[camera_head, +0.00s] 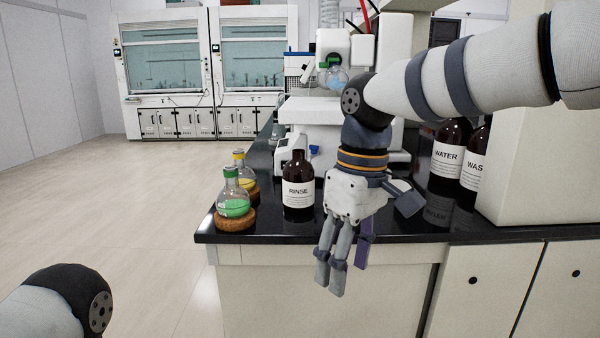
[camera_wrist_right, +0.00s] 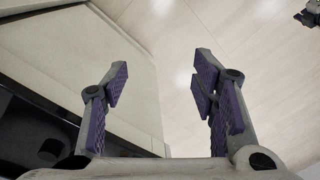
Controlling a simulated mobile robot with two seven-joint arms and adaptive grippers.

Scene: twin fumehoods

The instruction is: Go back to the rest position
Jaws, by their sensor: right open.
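My right gripper (camera_head: 345,262) hangs down in front of the black counter's front edge, with its arm coming in from the upper right. In the right wrist view the right gripper (camera_wrist_right: 160,95) is open, its purple-padded fingers well apart with nothing between them. Past the fingers that view shows the pale cabinet front and the floor. Of my left arm, only a dark joint and a pale link (camera_head: 70,305) show at the lower left in the head view.
A white instrument (camera_head: 310,112) stands behind. Fumehoods (camera_head: 165,70) line the back. Floor at left is clear.

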